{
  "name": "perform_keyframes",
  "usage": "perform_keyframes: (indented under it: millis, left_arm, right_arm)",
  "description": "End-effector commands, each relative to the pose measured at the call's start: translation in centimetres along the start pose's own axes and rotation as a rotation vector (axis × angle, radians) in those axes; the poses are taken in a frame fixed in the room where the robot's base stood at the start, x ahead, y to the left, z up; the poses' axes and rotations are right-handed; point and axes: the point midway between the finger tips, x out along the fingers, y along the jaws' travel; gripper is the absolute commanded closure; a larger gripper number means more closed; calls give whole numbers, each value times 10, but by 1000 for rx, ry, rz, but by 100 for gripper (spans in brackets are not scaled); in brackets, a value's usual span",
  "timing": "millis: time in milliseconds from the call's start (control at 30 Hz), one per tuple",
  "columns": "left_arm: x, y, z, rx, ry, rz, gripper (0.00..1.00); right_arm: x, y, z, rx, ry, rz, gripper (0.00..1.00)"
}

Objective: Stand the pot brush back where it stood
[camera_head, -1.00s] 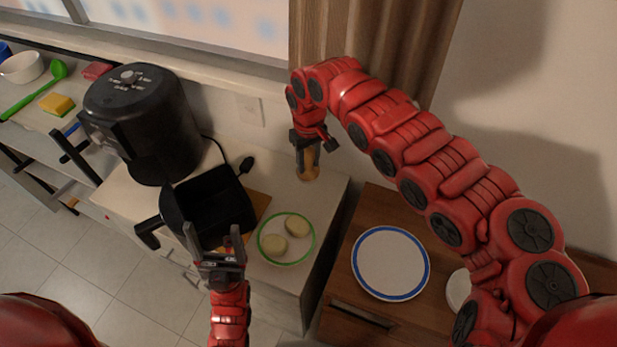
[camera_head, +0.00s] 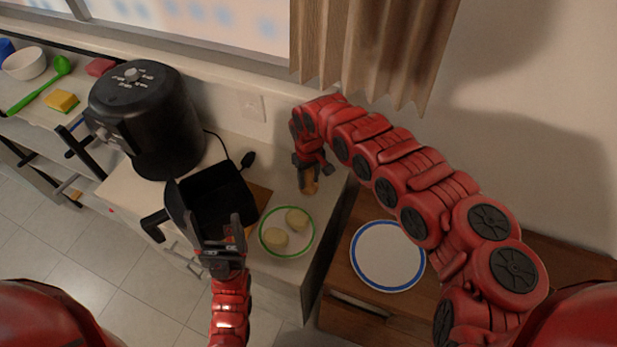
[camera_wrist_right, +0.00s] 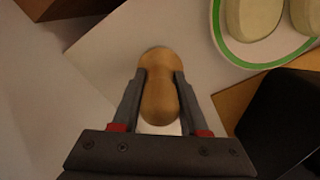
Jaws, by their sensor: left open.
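The pot brush, a pale wooden piece with a rounded end (camera_wrist_right: 158,85), is between the fingers of my right gripper (camera_wrist_right: 160,76) in the right wrist view. Both fingers lie against its sides. In the head view the brush (camera_head: 310,183) is below my right gripper (camera_head: 308,164), over the counter's right end. I cannot tell whether it touches the counter. My left gripper (camera_head: 219,228) is open and empty, in front of the black basket (camera_head: 222,197).
A green-rimmed plate (camera_head: 264,250) with two pale round pieces is near the brush. The black air fryer (camera_head: 150,125) stands to the left. A blue-rimmed plate (camera_head: 388,257) lies on the lower wooden cabinet at right. Counter between brush and wall is clear.

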Motion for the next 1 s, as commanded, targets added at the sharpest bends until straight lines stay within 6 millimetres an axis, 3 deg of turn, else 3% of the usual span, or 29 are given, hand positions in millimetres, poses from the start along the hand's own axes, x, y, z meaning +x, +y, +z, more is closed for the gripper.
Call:
perform_keyframes:
  millis: [33, 133, 533, 1000]
  left_arm:
    - [0, 0, 0, 0, 0, 0, 20]
    - [0, 0, 0, 0, 0, 0, 20]
    - [0, 0, 0, 0, 0, 0, 20]
    - [-26, 1, 4, 0, 0, 0, 20]
  right_arm:
    - [0, 0, 0, 0, 0, 0, 46]
    - [0, 0, 0, 0, 0, 0, 30]
    - [-10, 1, -1, 1, 4, 1, 30]
    - [-103, 0, -2, 1, 7, 0, 30]
